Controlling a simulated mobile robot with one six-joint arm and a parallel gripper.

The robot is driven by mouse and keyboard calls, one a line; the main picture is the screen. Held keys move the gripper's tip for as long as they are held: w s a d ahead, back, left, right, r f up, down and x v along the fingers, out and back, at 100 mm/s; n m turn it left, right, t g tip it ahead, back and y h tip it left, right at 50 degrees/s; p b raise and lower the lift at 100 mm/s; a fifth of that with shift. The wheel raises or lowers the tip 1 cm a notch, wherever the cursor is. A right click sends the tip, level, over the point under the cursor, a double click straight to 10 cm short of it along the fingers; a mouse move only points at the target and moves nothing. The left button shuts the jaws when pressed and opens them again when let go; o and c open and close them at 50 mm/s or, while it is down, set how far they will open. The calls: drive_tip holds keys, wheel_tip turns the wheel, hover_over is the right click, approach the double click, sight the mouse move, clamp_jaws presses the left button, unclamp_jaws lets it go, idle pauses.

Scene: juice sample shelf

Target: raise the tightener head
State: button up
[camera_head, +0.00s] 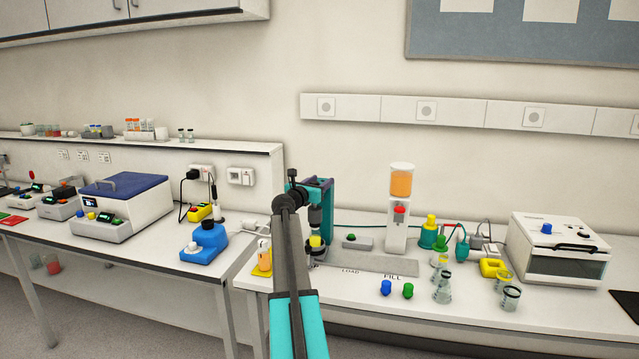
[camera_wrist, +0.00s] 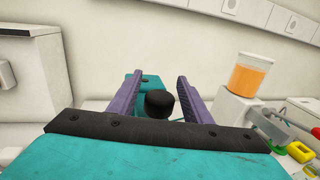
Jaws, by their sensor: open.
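The tightener is a teal stand (camera_head: 327,212) behind my arm in the head view, with a dark grey head (camera_head: 315,215) above a yellow-capped piece (camera_head: 316,241). My arm hides part of it. In the wrist view, my gripper (camera_wrist: 159,84) is open, its two purple fingers apart. A round black knob (camera_wrist: 160,103) shows between the fingers, with a gap on each side. A teal block (camera_wrist: 150,82) of the stand lies behind the knob. I cannot tell how far the fingers reach past the knob.
An orange juice dispenser (camera_head: 400,182) stands right of the tightener. Blue (camera_head: 386,288) and green (camera_head: 408,290) caps and several glass jars (camera_head: 442,290) are on the bench front. A white boxy machine (camera_head: 558,250) is at the right. A blue device (camera_head: 205,243) is at the left.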

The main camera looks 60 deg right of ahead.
clamp_jaws()
drive_tip(key=shift+r+p, duration=1.1)
drive_tip(key=shift+r, duration=0.7)
unclamp_jaws()
drive_tip(key=shift+a, duration=0.15)
drive_tip(key=s+a+b, duration=0.1)
drive_tip(key=a+b, duration=0.2)
drive_tip(key=a, duration=1)
drive_tip(key=shift+a, duration=0.2)
